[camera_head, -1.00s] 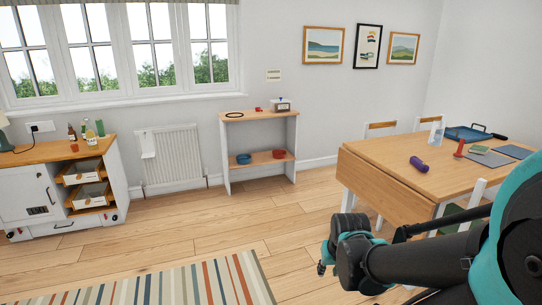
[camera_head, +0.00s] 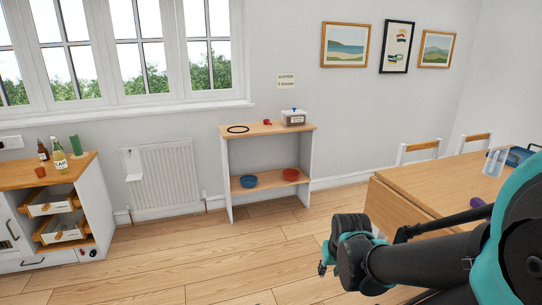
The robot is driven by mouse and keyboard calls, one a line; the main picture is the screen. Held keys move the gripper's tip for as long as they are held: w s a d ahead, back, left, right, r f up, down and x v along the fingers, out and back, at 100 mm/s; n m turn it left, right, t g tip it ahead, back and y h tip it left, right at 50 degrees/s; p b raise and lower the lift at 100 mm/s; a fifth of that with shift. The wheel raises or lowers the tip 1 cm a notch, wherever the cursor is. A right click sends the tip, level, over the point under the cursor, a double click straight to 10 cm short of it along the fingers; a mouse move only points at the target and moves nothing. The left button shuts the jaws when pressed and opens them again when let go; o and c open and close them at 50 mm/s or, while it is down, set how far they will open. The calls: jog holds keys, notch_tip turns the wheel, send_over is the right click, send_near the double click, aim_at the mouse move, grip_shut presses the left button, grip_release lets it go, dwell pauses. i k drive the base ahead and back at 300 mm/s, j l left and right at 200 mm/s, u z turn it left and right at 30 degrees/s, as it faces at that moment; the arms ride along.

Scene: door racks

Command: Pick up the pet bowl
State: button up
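Two bowls stand apart on the lower shelf of a small white and wood rack by the far wall. One is a blue bowl (camera_head: 248,181) on the left, the other a red bowl (camera_head: 291,174) on the right. I cannot tell which of them is the pet bowl. My gripper (camera_head: 323,262) is partly visible at the lower middle, hanging beyond my dark arm, well in front of the rack and touching neither bowl. Most of it is hidden by the arm, so its finger opening does not show.
The rack (camera_head: 268,131) bears a black ring (camera_head: 238,129), a small red object (camera_head: 267,122) and a labelled box (camera_head: 293,119) on top. A wooden table (camera_head: 440,182) stands at right, a cabinet (camera_head: 85,205) at left. The floor (camera_head: 215,255) before the rack is clear.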

aim_at(289, 174)
jog(key=i, duration=0.95)
jog(key=i+z, duration=0.1)
jog(key=i, duration=0.9)
jog(key=i+z, duration=0.15)
jog(key=i, duration=0.35)
jog(key=i+j+z, duration=0.15)
jog(key=i, duration=0.3)
jog(key=i+j+z, duration=0.2)
jog(key=i, duration=0.25)
jog(key=i+l, duration=0.05)
